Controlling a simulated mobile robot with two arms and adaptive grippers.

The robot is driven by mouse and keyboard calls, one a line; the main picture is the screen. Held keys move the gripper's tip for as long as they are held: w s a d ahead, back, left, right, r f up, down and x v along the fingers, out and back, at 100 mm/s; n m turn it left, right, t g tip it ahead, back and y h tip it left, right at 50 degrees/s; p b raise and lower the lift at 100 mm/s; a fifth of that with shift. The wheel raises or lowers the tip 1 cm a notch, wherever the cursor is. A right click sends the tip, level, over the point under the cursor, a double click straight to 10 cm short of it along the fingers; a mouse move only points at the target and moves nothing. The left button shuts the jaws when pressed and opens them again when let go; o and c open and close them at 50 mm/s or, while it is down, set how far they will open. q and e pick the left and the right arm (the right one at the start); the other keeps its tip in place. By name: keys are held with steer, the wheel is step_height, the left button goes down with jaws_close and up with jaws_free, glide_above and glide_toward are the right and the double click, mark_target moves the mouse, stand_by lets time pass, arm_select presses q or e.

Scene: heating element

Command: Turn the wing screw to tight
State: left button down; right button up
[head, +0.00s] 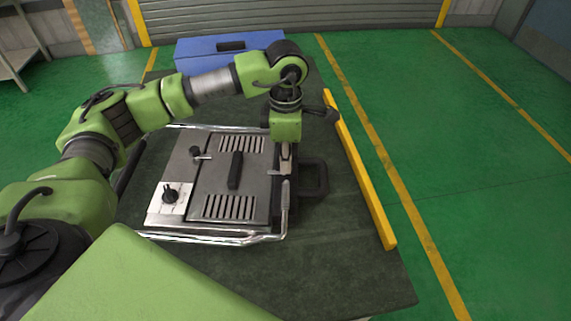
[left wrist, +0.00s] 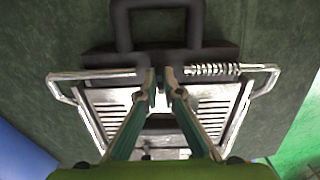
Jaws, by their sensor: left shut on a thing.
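The heating element unit (head: 205,178) is a grey metal box with slotted vents and a chrome tube frame, lying on the dark table. My left gripper (head: 286,165) points down at the unit's right edge, beside a black loop handle (head: 318,180). In the left wrist view the left gripper's fingertips (left wrist: 159,76) are close together at the dark bar between the chrome rods. They are shut on a small part there, which seems to be the wing screw. The fingers hide most of it, so its angle cannot be told. My right gripper is out of view.
A black knob (head: 170,194) sits on a white plate at the unit's front left, and a smaller dark knob (head: 195,152) behind it. A spring (left wrist: 212,69) surrounds the right rod. A yellow rail (head: 362,175) lines the table's right edge. A blue toolbox (head: 205,50) stands behind.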

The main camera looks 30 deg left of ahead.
arm_select(q)
steer(key=shift+r+m, duration=0.1)
steer(key=shift+m, duration=0.2)
steer(key=c, duration=2.2)
jaws_free()
step_height(320, 180, up, 12)
steer(key=shift+f, duration=0.1)
